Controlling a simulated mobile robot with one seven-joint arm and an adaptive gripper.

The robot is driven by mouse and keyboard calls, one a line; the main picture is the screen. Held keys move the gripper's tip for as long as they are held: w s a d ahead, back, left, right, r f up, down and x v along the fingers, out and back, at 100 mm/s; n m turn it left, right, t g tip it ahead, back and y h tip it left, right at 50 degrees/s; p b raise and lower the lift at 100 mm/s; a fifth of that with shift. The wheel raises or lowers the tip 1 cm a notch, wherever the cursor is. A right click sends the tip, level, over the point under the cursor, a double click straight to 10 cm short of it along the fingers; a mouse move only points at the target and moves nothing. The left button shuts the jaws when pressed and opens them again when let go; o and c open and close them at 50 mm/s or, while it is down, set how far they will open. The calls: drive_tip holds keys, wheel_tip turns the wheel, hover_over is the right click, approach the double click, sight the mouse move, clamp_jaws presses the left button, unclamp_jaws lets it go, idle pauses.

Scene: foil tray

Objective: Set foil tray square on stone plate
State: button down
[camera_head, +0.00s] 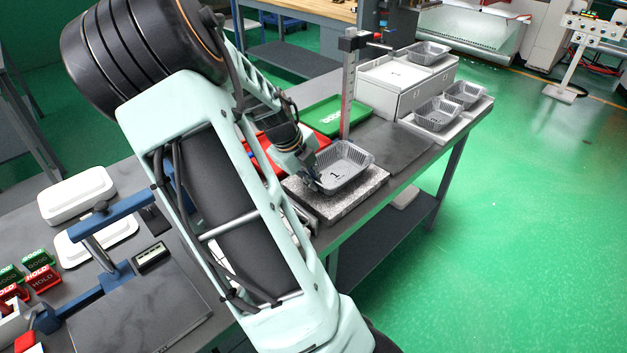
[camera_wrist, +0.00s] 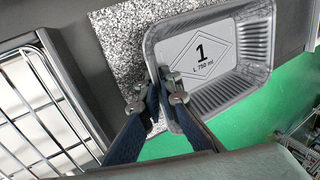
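The foil tray (camera_head: 349,158) is a silver, ribbed, open tray with a "1" printed on its floor. The stone plate (camera_head: 338,207) is a speckled grey slab near the table's front edge. The tray is over the plate; in the wrist view the tray (camera_wrist: 240,88) covers much of the plate (camera_wrist: 118,42) and reaches past it on the right. I cannot tell whether the tray touches the plate. My gripper (camera_head: 314,183) is at the tray's left wall. In the wrist view its fingertips (camera_wrist: 164,88) pinch that wall, with the rim between them.
A post with a scale (camera_head: 348,95) stands close behind the plate. A green tray (camera_head: 322,116) lies behind it. More foil trays (camera_head: 438,114) stand at the right by a white box (camera_head: 405,88). A wire rack (camera_wrist: 40,105) is left in the wrist view.

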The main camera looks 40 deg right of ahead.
drive_tip(key=shift+f, duration=0.25)
drive_tip(key=c, duration=2.1)
unclamp_jaws()
drive_tip(key=v, duration=1.2)
drive_tip(key=s+a+r+n+t+y+p, duration=0.1)
drive_tip(key=s+a+r+n+y+p, duration=0.15)
drive_tip(key=a+n, duration=0.5)
drive_tip(key=s+a+r+n+y+p, duration=0.2)
drive_tip(key=s+a+r+n+y, duration=0.15)
drive_tip(key=a+n, duration=0.45)
drive_tip(key=s+a+r+n+t+p, duration=0.1)
drive_tip(key=s+a+r+n+p, duration=0.1)
drive_tip(key=n, duration=0.4)
drive_tip(key=s+a+r+n+t+p, duration=0.1)
drive_tip(key=s+a+r+n+p, duration=0.1)
drive_tip(key=r+n, duration=0.4)
drive_tip(key=s+a+r+n+t+h+p, duration=0.1)
drive_tip(key=s+a+r+n+t+p, duration=0.1)
drive_tip(key=s+a+r+n, duration=0.2)
drive_tip(key=shift+s+a+n, duration=0.1)
drive_tip(key=shift+s+n, duration=0.1)
drive_tip(key=shift+n, duration=0.7)
drive_tip(key=shift+s+a+n, duration=0.1)
drive_tip(key=shift+s+n, duration=0.15)
drive_tip(key=shift+n, duration=0.6)
